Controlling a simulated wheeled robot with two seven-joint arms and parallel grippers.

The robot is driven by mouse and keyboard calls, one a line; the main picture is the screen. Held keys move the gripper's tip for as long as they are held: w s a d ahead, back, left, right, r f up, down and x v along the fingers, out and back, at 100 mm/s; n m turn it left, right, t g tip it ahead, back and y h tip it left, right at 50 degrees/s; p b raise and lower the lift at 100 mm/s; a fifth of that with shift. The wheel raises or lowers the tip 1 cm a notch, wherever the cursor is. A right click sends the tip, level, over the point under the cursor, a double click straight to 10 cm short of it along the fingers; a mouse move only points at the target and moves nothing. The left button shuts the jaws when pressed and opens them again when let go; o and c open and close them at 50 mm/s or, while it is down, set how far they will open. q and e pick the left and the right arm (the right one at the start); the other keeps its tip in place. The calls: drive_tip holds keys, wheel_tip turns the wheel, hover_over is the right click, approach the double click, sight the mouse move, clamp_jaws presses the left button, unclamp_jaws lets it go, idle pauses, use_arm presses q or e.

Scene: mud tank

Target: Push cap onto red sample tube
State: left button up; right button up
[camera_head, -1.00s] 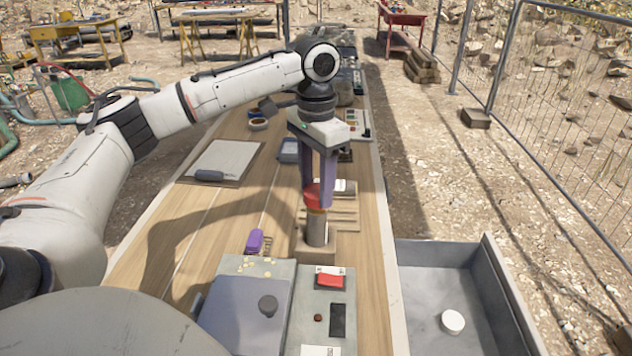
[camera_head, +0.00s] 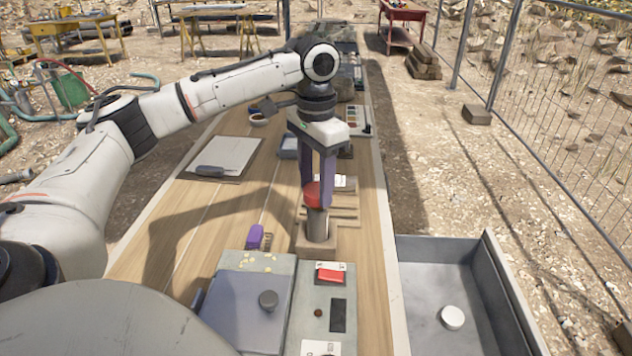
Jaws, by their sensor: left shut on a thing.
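My left gripper (camera_head: 318,192) points down over the bench, its purple fingers shut on a red cap (camera_head: 311,196). The cap is at the top of a grey metallic sample tube (camera_head: 318,227), which stands upright in a wooden block (camera_head: 317,247). The fingers partly hide the cap, and I cannot tell how far it sits down on the tube. My right gripper is not in view.
A grey tray (camera_head: 440,258) at the right holds a white round lid (camera_head: 452,317). A clipboard (camera_head: 224,157) lies behind.

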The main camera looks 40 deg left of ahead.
use_arm(q)
drive_tip(key=shift+f, duration=1.2)
idle(2.0)
drive_tip(key=o, duration=1.1)
drive_tip(key=shift+o, duration=0.4)
drive_tip(key=o, duration=0.5)
drive_tip(key=shift+r, duration=3.5)
